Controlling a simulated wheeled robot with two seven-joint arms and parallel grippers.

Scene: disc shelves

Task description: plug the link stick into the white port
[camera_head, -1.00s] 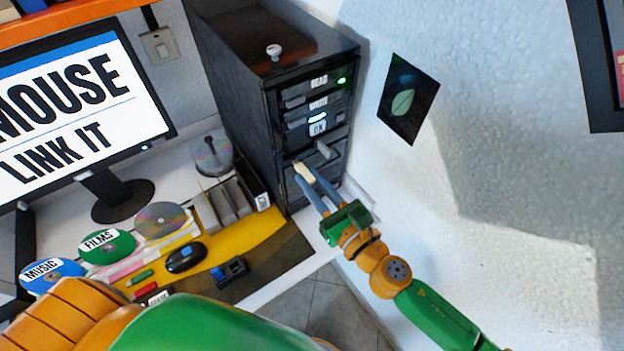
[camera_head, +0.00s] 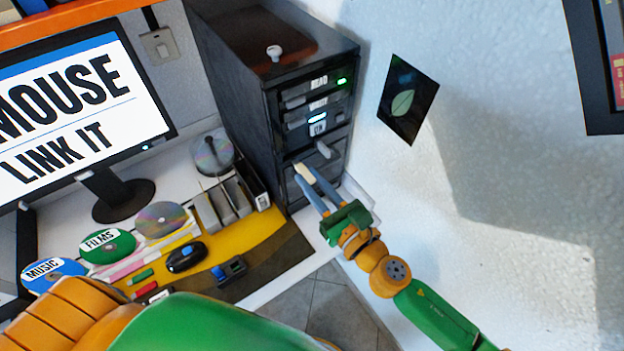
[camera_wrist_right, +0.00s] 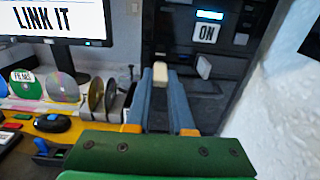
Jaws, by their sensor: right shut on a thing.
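My right gripper (camera_head: 308,180) is shut on a small cream-white piece (camera_head: 304,171), which looks like the link stick. A pale block (camera_wrist_right: 204,67) juts from the tower front, right of and just above the held piece in the wrist view. I cannot make out a white port with certainty. My left gripper is out of view.
The desk left of the tower holds a disc spindle (camera_head: 213,153), upright grey cases, a mouse (camera_head: 186,257), a dark device with a blue part (camera_head: 230,269) and labelled discs. A wall (camera_head: 500,150) closes off the right side. The tower has a white knob (camera_head: 273,52) on top.

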